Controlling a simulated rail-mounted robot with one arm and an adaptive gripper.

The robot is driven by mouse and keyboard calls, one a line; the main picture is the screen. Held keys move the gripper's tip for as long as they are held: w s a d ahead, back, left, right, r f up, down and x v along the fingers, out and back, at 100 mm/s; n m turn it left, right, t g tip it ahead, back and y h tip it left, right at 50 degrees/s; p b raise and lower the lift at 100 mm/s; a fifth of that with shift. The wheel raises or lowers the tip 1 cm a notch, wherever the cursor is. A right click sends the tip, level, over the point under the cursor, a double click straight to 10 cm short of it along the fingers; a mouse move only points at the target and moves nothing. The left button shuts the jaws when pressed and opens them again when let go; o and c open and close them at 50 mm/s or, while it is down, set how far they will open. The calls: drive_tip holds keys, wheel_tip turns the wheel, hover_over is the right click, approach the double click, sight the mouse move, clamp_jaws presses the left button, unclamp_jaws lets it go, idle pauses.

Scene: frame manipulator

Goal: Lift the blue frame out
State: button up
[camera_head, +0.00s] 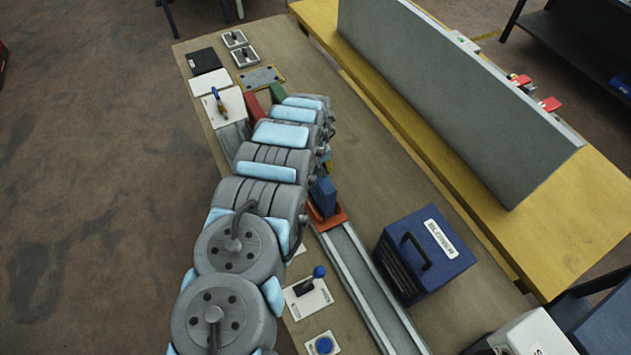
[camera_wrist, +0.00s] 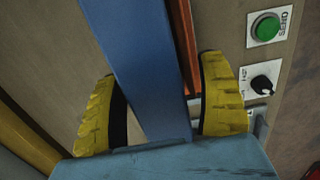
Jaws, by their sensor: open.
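In the wrist view, a long flat blue piece, which looks like the blue frame (camera_wrist: 145,65), runs from the top edge down between the two yellow fingers of my gripper (camera_wrist: 160,85). The fingers are open, one on each side of it, with a visible gap on the left; the right finger is closer. A pale blue part covers its lower end. In the head view my arm hides the gripper and its work area. A blue block (camera_head: 323,197) stands on an orange carriage (camera_head: 328,218) beside the arm; I cannot tell whether it is the same piece.
An orange-red strip (camera_wrist: 187,45) lies close behind the right finger. A green button (camera_wrist: 266,27) and a black knob (camera_wrist: 261,84) are at the right. In the head view, a rail (camera_head: 365,285) and a blue case (camera_head: 425,255) stand right of my arm.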

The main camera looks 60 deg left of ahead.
clamp_jaws()
drive_tip(key=shift+r, duration=0.2)
idle(0.3)
